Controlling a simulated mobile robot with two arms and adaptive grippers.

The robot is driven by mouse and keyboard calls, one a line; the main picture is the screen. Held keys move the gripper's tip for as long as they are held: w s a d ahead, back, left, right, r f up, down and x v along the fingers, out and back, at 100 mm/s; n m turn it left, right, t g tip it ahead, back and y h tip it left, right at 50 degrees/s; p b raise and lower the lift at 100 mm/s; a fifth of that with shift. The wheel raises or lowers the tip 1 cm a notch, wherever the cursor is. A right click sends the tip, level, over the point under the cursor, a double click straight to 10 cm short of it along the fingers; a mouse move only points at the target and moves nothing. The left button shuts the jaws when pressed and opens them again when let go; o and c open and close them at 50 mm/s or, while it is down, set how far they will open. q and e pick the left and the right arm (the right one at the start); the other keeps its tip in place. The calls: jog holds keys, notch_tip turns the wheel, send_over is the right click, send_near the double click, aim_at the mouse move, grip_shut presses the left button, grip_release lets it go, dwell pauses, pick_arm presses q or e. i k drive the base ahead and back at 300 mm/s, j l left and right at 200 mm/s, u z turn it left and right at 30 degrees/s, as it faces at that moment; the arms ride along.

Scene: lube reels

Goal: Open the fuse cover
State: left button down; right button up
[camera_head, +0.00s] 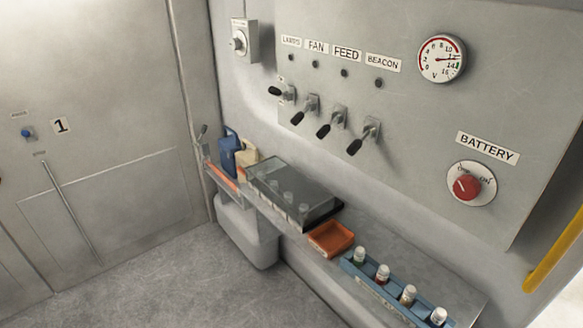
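The fuse cover looks to be the dark see-through lid (292,189) of a box on the shelf along the panel wall, in the head view. The lid lies down over the box and appears closed. Several pale fuse-like shapes show dimly through it. Neither of my grippers is in the head view, so their state and their distance from the cover do not show.
An orange tray (331,238) and a blue rack (376,283) with several capped fuses stand right of the box. Blue (229,150) and beige (246,160) jugs stand left. Levers (330,124) and a red battery knob (466,187) project from the panel above. Floor is clear.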

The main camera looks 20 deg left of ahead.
aim_at(239, 169)
jog(key=i+j, duration=0.15)
jog(key=j, duration=0.35)
jog(key=i+j+z, duration=0.15)
jog(key=j, duration=0.4)
jog(key=i+j, duration=0.1)
jog(key=j, duration=0.4)
jog(key=i+j+z, duration=0.1)
jog(key=j, duration=0.45)
jog(key=i+j+z, duration=0.1)
jog(key=j, duration=0.45)
